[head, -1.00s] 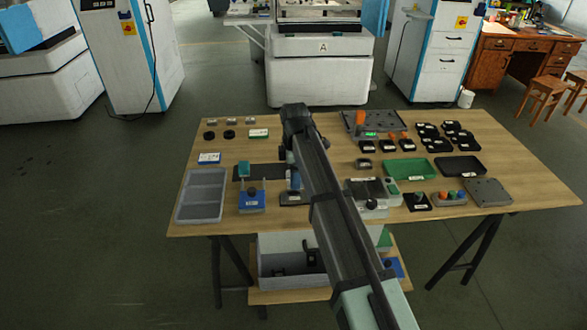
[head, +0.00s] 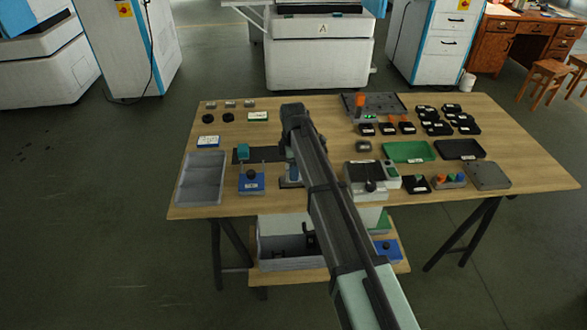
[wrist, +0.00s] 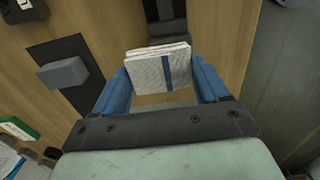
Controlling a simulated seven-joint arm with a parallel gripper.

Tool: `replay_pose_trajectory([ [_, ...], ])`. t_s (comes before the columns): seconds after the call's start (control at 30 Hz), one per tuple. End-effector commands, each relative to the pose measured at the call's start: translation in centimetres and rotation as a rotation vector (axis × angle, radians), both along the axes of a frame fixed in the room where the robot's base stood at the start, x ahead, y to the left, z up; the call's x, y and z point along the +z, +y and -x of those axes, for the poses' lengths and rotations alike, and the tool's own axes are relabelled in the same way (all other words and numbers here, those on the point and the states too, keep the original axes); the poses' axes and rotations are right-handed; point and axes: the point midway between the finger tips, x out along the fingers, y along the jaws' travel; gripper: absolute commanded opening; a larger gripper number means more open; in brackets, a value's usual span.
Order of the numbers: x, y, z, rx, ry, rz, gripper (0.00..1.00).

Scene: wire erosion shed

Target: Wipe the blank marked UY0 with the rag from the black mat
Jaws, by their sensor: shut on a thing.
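My gripper (wrist: 162,84) has blue fingers and is shut on a folded white rag (wrist: 152,70) with a dark blue stripe. A black mat (head: 267,154) lies just left of my gripper. The wrist view shows a dark strip (wrist: 84,95) with a grey block (wrist: 62,74) over it, left of the rag. Three small grey blocks (head: 230,103) stand at the table's back left; I cannot read UY0 on any.
A grey box (head: 362,173), a green tray (head: 408,152) and several black pieces fill the right. Bare wood (head: 270,134) shows between the cards and the mat.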

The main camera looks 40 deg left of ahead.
Motion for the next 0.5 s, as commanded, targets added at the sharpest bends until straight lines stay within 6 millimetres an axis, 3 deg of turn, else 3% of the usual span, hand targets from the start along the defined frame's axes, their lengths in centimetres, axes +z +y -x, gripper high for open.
replay_pose_trajectory([
  [0.13, 0.0, 1.2, -1.1, 0.0, -0.001, -0.001, 0.45],
  [0.5, 0.0, -1.7, 1.6, 0.0, 0.0, 0.0, 0.45],
])
